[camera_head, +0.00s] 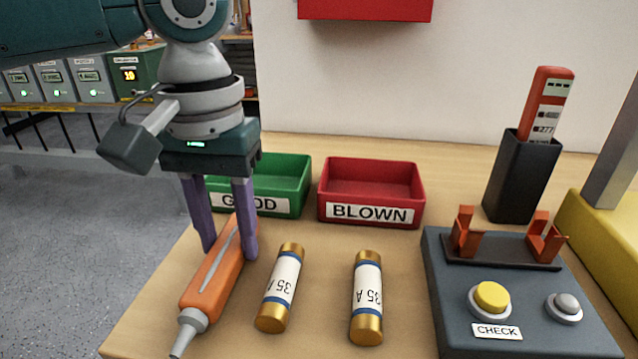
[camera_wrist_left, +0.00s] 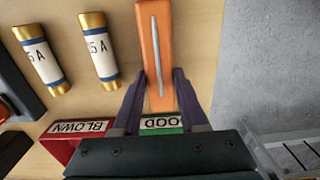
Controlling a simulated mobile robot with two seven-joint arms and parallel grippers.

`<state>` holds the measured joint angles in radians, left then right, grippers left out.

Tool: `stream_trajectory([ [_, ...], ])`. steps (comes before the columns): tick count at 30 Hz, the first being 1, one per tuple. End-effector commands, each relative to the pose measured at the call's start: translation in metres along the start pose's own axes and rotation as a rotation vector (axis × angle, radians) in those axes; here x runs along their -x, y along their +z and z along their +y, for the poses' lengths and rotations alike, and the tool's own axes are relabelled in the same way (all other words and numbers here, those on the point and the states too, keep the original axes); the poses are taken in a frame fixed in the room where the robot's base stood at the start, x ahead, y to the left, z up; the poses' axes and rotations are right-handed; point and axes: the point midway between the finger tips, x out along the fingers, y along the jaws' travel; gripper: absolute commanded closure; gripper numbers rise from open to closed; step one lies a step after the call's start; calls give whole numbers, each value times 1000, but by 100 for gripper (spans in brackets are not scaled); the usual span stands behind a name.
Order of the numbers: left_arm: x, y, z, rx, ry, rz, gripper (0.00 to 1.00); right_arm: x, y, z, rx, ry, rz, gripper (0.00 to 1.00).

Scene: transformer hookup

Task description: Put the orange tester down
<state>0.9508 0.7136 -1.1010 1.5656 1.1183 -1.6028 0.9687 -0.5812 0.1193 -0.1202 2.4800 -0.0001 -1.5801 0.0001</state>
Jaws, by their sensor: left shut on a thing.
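The orange tester (camera_head: 205,287) is a long orange body with a grey stripe and a grey tip pointing to the front left. It is at the left of the table (camera_head: 318,275), left of two fuses. My left gripper (camera_head: 228,253) points down with its purple fingers on either side of the tester, shut on it. The tester is at or just above the tabletop; I cannot tell if it touches. In the left wrist view the tester (camera_wrist_left: 155,40) runs up from between the fingers (camera_wrist_left: 157,84). My right gripper is not in view.
Two 35 A fuses (camera_head: 281,287) (camera_head: 367,297) lie to the right of the tester. A green GOOD bin (camera_head: 290,172) and a red BLOWN bin (camera_head: 370,175) stand behind. A grey CHECK box (camera_head: 450,300) and a black holder (camera_head: 515,180) with a red-orange device are at right. The table's left edge is close.

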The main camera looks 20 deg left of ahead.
Motion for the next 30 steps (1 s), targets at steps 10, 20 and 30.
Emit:
stream_trajectory([
  [10,-2,0,0,1,0,0,38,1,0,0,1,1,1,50],
  [20,-2,0,0,1,0,1,28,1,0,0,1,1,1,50],
  [30,55,-1,0,1,3,4,28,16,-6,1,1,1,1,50],
])
